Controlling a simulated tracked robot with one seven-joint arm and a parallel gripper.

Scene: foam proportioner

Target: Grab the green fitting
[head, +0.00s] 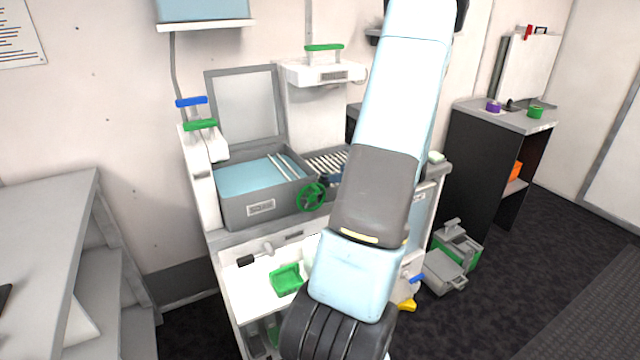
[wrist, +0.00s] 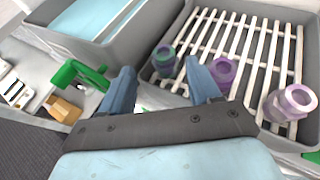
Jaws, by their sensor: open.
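In the wrist view, a fitting with a green-teal ring top (wrist: 163,58) stands upright in the slatted grey tray. It shows between and just beyond the fingertips of my gripper (wrist: 160,69). My gripper is open, with one blue-grey finger on each side and nothing held. I cannot tell how far the fitting is from the fingers. Two purple fittings stand to its right, one beside the right finger (wrist: 224,72) and one near the tray's right side (wrist: 290,102). In the head view my arm hides most of the slatted tray and the fittings.
A grey bin with a blue inside and raised lid (head: 262,207) stands left of the slatted tray (wrist: 262,22). A green handwheel (head: 311,196) sticks out at its front. A green dish (head: 287,280) and a hammer-like tool (head: 255,254) lie on the lower white shelf.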

